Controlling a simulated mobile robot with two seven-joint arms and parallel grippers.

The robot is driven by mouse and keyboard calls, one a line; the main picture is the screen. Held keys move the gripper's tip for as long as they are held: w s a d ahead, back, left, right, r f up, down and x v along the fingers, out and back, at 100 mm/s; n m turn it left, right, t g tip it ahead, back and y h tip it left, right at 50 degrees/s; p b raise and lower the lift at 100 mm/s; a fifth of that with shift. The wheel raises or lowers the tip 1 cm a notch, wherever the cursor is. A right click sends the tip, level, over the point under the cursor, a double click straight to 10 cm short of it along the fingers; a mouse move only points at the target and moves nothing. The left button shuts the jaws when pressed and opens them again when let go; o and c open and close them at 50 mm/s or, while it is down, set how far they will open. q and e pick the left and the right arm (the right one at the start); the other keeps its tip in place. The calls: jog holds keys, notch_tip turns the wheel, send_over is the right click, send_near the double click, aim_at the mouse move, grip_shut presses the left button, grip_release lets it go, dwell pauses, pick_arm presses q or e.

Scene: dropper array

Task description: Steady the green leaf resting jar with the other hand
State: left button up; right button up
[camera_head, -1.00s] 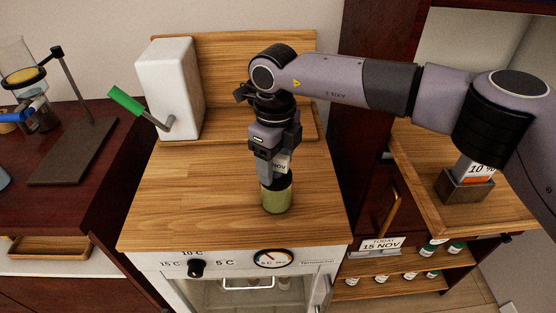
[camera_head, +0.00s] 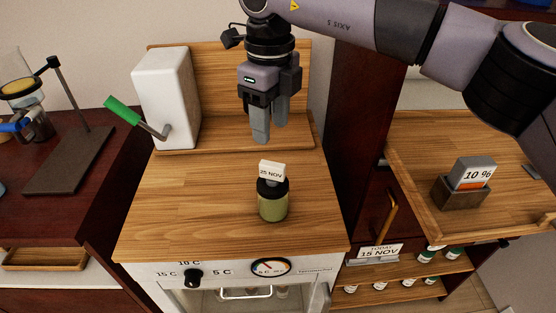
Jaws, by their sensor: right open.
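The green leaf resting jar (camera_head: 273,205) stands upright on the wooden counter top. It has a dark lid and greenish contents, and a white tag reading "25 NOV" (camera_head: 272,171) stands up at its lid. My right gripper (camera_head: 267,132) is above and behind the jar, pointing down, apart from it. Its fingers hold nothing that I can see. My left gripper is not in the view.
A white box with a green-handled crank (camera_head: 165,95) stands at the back left of the counter. A ring stand with glassware (camera_head: 60,140) is on the dark left table. A "10 %" block (camera_head: 470,175) sits on the right shelf. The counter around the jar is clear.

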aim_at(273, 164)
jog(key=shift+s+d+f+n+y, duration=0.2)
jog(key=shift+d+f+n+y, duration=0.05)
jog(key=shift+n+y, duration=0.15)
jog(key=shift+s+d+f+n+y, duration=0.1)
jog(key=shift+s+d+n+y, duration=0.2)
jog(key=shift+d+n+y, duration=0.3)
jog(key=f, duration=0.3)
jog(key=a+f+t+y, duration=0.1)
jog(key=f, duration=0.2)
jog(key=w+f+n+y, duration=0.1)
jog(key=f, duration=0.2)
jog(key=shift+a+f+t, duration=0.3)
jog(key=shift+f, duration=0.05)
grip_shut()
jog(key=shift+o, duration=0.4)
grip_release()
jog(key=shift+r, duration=0.1)
